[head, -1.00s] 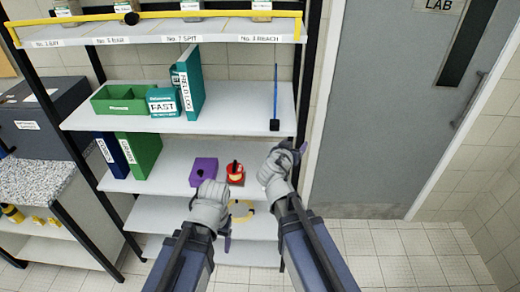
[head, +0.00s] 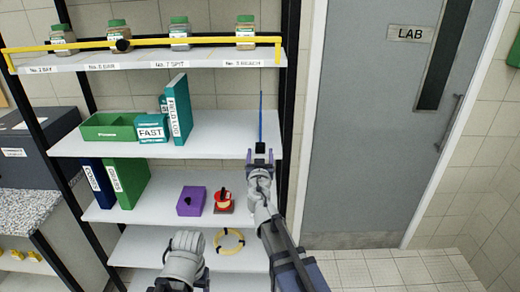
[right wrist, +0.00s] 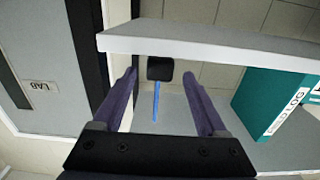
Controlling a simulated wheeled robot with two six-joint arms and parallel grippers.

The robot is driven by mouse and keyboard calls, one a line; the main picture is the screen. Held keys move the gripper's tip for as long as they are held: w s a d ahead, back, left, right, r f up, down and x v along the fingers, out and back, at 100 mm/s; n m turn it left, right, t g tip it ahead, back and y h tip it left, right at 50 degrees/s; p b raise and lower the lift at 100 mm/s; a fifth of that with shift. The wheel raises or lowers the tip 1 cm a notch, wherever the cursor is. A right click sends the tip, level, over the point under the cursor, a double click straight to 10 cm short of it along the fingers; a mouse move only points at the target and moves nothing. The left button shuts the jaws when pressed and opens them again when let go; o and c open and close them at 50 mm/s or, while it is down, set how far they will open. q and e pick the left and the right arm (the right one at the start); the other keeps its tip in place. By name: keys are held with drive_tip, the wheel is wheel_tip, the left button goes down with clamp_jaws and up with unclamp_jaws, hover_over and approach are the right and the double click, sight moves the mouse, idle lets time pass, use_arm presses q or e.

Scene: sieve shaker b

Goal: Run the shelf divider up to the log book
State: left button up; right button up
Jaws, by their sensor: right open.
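The shelf divider is a thin blue upright panel (head: 261,118) with a black block at its front, near the right end of the middle shelf (head: 222,130). The log book (head: 180,112), a teal binder marked FIELD LOG, stands on the same shelf to its left, with a clear gap between. My right gripper (head: 260,153) is open at the shelf's front edge, in front of the divider. In the right wrist view, the divider's black block (right wrist: 160,69) shows between the spread fingers (right wrist: 164,100), slightly beyond their tips.
A teal FAST box (head: 151,129) and a green bin (head: 101,127) are left of the log book. Below are binders (head: 129,183), a purple box (head: 190,201) and a red spool (head: 223,199). A yellow rail (head: 150,42) fronts the jar shelf above.

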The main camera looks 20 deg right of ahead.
sight(260, 150)
drive_tip(key=x, duration=0.4)
drive_tip(key=shift+w, duration=0.1)
drive_tip(key=shift+c, duration=0.3)
clamp_jaws()
idle(1.0)
